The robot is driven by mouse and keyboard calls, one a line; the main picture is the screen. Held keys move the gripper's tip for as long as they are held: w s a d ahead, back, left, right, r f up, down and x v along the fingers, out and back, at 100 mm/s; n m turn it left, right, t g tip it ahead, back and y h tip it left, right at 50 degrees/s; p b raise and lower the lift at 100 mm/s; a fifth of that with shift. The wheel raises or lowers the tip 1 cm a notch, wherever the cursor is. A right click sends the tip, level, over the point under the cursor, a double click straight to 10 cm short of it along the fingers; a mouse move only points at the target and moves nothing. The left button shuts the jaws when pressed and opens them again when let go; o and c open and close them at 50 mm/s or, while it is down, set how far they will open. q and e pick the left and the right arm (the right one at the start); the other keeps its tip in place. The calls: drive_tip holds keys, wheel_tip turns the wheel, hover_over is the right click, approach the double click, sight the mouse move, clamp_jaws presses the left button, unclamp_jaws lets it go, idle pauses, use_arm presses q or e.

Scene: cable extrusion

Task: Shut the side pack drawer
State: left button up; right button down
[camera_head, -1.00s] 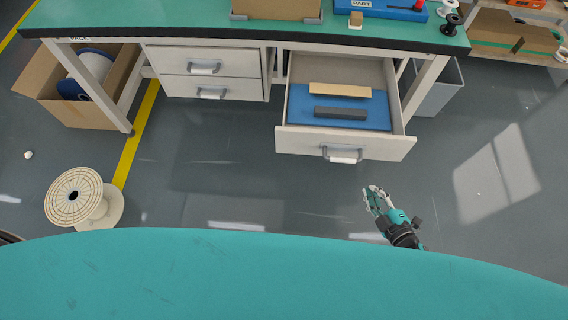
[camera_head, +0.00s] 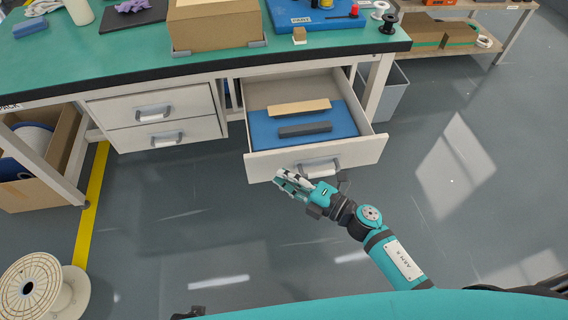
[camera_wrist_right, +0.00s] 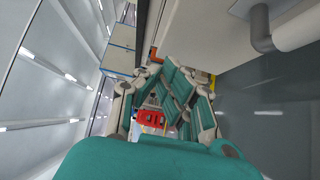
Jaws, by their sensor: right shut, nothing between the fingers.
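The side pack drawer (camera_head: 352,155) is pulled out from under the right part of the green bench in the head view. It holds a blue liner, a tan bar (camera_head: 299,108) and a dark grey bar (camera_head: 305,129). Its grey handle (camera_head: 320,169) is on the front panel. My right gripper (camera_head: 281,181) is shut and empty, just in front of the panel, left of the handle. In the wrist view the gripper's fingers (camera_wrist_right: 170,85) lie beside the pale drawer front (camera_wrist_right: 215,40), with the handle (camera_wrist_right: 262,30) at upper right. Whether they touch the panel is unclear.
Two shut drawers (camera_head: 158,119) are left of the open one. A grey bin (camera_head: 385,95) stands right of the bench, a large spool (camera_head: 38,290) on the floor at lower left. A cardboard box (camera_head: 215,25) sits on the bench. The floor before the drawer is clear.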

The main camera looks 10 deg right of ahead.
drive_tip(key=shift+w+d, duration=0.1)
drive_tip(key=shift+w, duration=1.75)
use_arm(q)
drive_tip(key=shift+w+d+r, duration=0.1)
drive_tip(key=shift+w+r, duration=0.3)
drive_tip(key=shift+s, duration=0.15)
drive_tip(key=shift+f, duration=0.1)
